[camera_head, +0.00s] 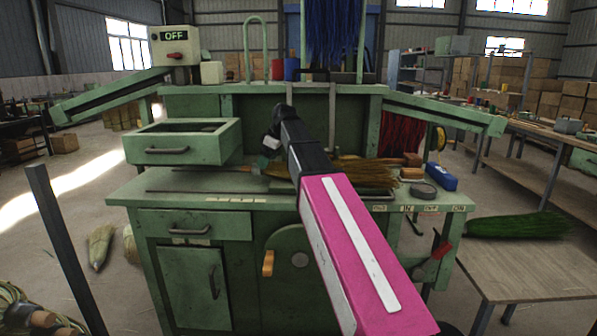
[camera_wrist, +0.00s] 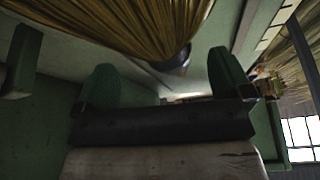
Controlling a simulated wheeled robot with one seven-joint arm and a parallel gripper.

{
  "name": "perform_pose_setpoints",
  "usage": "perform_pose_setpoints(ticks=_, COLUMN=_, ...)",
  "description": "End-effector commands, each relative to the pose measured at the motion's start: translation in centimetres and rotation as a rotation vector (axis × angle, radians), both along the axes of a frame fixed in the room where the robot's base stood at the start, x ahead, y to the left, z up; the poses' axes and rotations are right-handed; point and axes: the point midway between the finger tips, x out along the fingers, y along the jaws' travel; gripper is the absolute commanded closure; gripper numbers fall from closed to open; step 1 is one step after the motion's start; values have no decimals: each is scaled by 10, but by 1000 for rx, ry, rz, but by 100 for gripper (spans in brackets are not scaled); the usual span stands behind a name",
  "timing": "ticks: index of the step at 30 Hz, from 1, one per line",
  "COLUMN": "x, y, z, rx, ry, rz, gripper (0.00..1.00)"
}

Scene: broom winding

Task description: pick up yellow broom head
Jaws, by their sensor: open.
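The yellow broom head (camera_head: 352,172) lies on its side on the green workbench, partly hidden behind my arm in the head view. Its bristles (camera_wrist: 120,22) fill the top of the wrist view and narrow to a dark neck (camera_wrist: 177,62). My gripper (camera_head: 271,141) is above the bench, near the narrow left end of the broom head. In the wrist view its two fingers (camera_wrist: 166,72) stand wide apart, with the neck just beyond the gap between them. My gripper is open and holds nothing. The exact distance to the neck is hard to tell.
The workbench (camera_head: 130,190) has an open drawer box (camera_head: 180,155) at left. A blue block (camera_head: 441,177) and a dark round piece (camera_head: 423,190) sit at right. Blue bristles (camera_head: 335,30) hang above. A green broom head (camera_head: 520,224) lies by the low right table (camera_head: 530,285).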

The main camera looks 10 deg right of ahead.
Motion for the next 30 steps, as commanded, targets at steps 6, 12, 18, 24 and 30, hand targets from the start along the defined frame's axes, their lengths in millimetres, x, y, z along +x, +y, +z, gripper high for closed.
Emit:
perform_pose_setpoints(ticks=6, x=2, y=14, z=-29, rx=0, ry=2, rz=1, gripper=3)
perform_pose_setpoints(ticks=12, x=3, y=16, z=-36, rx=0, ry=1, rz=0, gripper=3)
perform_pose_setpoints(ticks=18, x=3, y=16, z=-35, rx=0, ry=1, rz=0, gripper=32)
perform_pose_setpoints(ticks=24, x=3, y=16, z=-35, rx=0, ry=1, rz=0, gripper=78)
perform_pose_setpoints(ticks=30, x=3, y=16, z=-35, rx=-1, ry=1, rz=0, gripper=77)
